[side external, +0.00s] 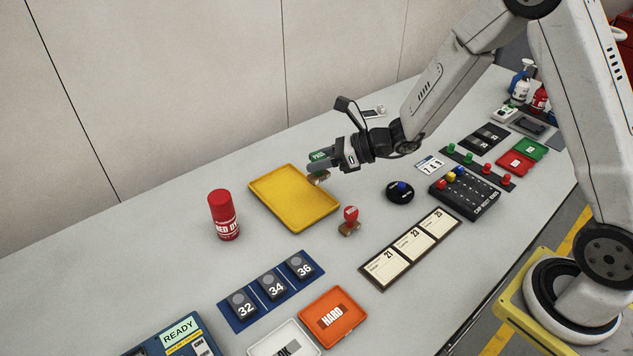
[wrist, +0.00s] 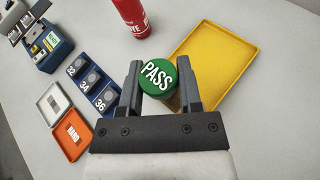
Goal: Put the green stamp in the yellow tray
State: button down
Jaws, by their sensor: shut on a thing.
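The green stamp (wrist: 158,77), with PASS on its round top, is between my fingers in the wrist view. My gripper (side external: 319,168) is shut on it and holds it in the air by the right edge of the yellow tray in the side view. The stamp's green top (side external: 318,155) shows there, partly covered by the fingers. The yellow tray (side external: 287,207) lies flat and empty on the table. It also shows in the wrist view (wrist: 220,50), beyond and to the right of the stamp.
A red stamp (side external: 350,216) stands just right of the tray's near corner. A red spray can (side external: 223,216) stands left of the tray. A blue numbered rack (side external: 272,290), an orange tray (side external: 350,302) and a black puck (side external: 400,192) are nearby.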

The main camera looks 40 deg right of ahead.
jog(key=shift+w+a+f, duration=0.2)
jog(key=shift+w+f, duration=1)
jog(key=shift+w, duration=0.2)
jog(key=shift+w+a+f, duration=0.15)
jog(key=shift+w+f, duration=1)
jog(key=shift+w, duration=0.25)
jog(key=shift+w+a+f, duration=0.2)
jog(key=shift+w+f, duration=1)
jog(key=shift+w, duration=0.2)
jog(key=shift+w+f, duration=0.3)
jog(key=shift+f, duration=1.55)
jog(key=shift+f, duration=0.1)
jog(key=shift+c, duration=1.4)
grip_release()
